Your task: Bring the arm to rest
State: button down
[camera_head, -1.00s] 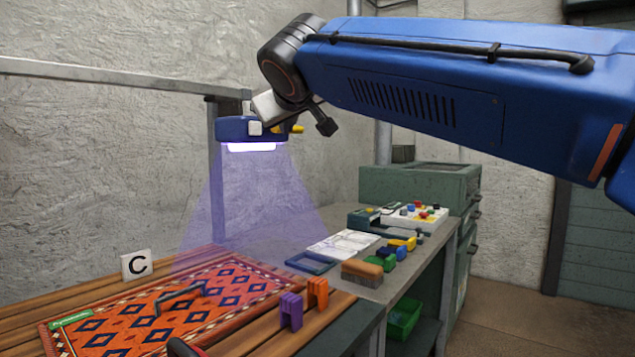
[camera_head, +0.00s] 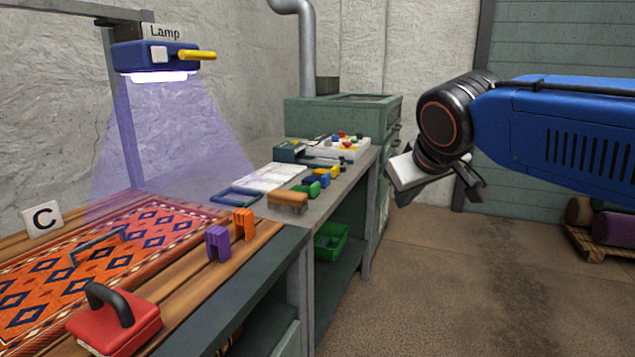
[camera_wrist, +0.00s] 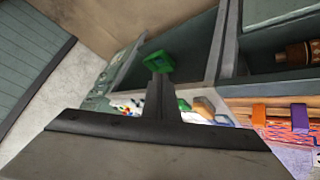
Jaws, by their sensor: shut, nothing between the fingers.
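My gripper (camera_head: 472,181) hangs in free air to the right of the workbench in the head view, below the black wrist joint of my blue arm. It is shut and empty, with nothing touching it. In the wrist view my gripper (camera_wrist: 159,88) shows as a dark bar reaching toward the middle, with the bench's side and lower shelf beyond it.
The lamp (camera_head: 155,58) glows over the bench. A patterned rug (camera_head: 60,275), a red block with a black handle (camera_head: 115,320), purple (camera_head: 218,243) and orange (camera_head: 243,223) clips and a brush (camera_head: 287,201) lie there. A green bin (camera_head: 331,240) sits below.

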jog(key=s+d+f+m+g, duration=0.1)
jog(key=s+d+f, duration=0.4)
jog(key=s+f, duration=0.5)
jog(key=s+d+f+m+g, duration=0.2)
jog(key=s+d+f, duration=0.4)
jog(key=s+f, duration=0.4)
notch_tip(320, 180, down, 3)
jog(key=shift+s+d+f+m+g, duration=0.2)
jog(key=shift+s+d+m+g, duration=0.1)
jog(key=shift+m, duration=0.5)
